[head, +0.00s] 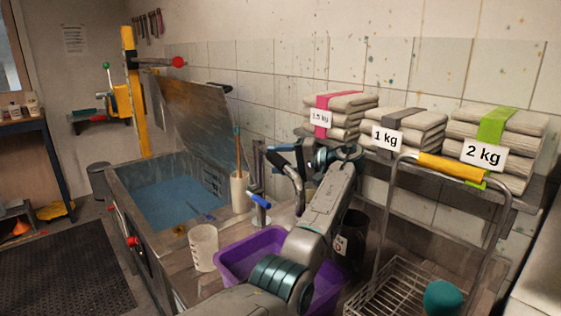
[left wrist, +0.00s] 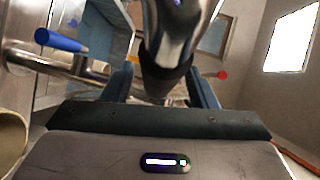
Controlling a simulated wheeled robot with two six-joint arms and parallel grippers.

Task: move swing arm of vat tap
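The vat tap stands at the right edge of the vat (head: 112,190), with an upright metal post and a blue-handled lever (head: 261,201). Its curved metal swing arm (head: 291,172) lies just under my left gripper (head: 285,150). In the left wrist view the swing arm (left wrist: 168,50), with a dark collar at its end, comes between the two dark fingers of my left gripper (left wrist: 163,85). The fingers are spread, with a small gap beside the metal. The blue handle (left wrist: 60,40) shows at the upper left there. My right gripper is out of view.
A purple tub (head: 235,262) and a white beaker (head: 203,247) stand below the tap. A white jar with a stick (head: 240,192) stands behind it. Folded cloth stacks (head: 403,135) lie on the shelf to the right. A wire trolley (head: 400,290) is at the front right.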

